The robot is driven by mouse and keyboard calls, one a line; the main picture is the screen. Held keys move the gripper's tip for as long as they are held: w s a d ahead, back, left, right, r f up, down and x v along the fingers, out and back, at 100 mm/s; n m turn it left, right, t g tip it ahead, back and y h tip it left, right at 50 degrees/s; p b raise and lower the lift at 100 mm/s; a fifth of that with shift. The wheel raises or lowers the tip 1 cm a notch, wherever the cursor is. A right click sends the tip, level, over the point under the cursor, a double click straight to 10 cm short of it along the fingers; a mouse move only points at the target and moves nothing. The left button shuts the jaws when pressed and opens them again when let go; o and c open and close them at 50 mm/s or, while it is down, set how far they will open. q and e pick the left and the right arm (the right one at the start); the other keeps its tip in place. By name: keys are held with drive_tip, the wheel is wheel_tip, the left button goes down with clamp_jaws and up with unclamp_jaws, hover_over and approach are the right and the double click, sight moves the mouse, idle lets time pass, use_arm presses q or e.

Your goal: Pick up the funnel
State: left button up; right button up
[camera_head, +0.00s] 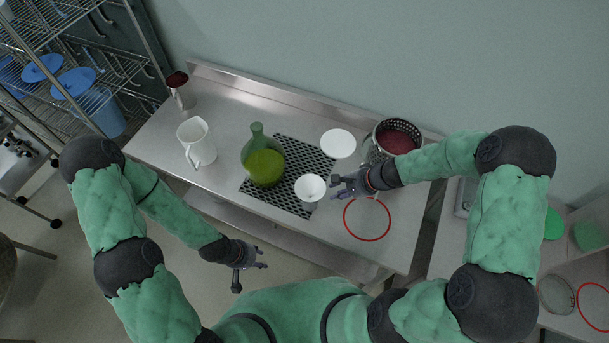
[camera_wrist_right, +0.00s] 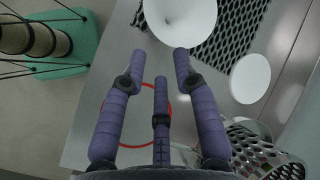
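The white funnel (camera_head: 310,187) sits on the black perforated mat (camera_head: 262,201), near the mat's right front corner. It also shows at the top of the right wrist view (camera_wrist_right: 180,16), just beyond my fingertips. My right gripper (camera_head: 343,187) is just right of the funnel. In the right wrist view its fingers (camera_wrist_right: 165,68) are spread open with nothing between them. My left gripper (camera_head: 252,276) is empty, with its fingers apart, in front of the table's front edge, far from the funnel.
A green flask (camera_head: 262,160) stands on the mat left of the funnel. A white disc (camera_head: 338,143) lies behind it. A perforated steel basket (camera_head: 398,137) is at the back right, a white pitcher (camera_head: 196,143) at left. A red ring (camera_head: 367,219) marks clear table at right.

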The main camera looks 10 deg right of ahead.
sight(317, 196)
drive_tip(key=b+x, duration=0.3)
drive_tip(key=x, duration=0.2)
drive_tip(key=b+x, duration=0.3)
drive_tip(key=x, duration=0.2)
drive_tip(key=shift+a+b, duration=0.35)
drive_tip(key=shift+a, duration=0.1)
drive_tip(key=shift+r, duration=0.15)
drive_tip(key=shift+c, duration=0.7)
clamp_jaws()
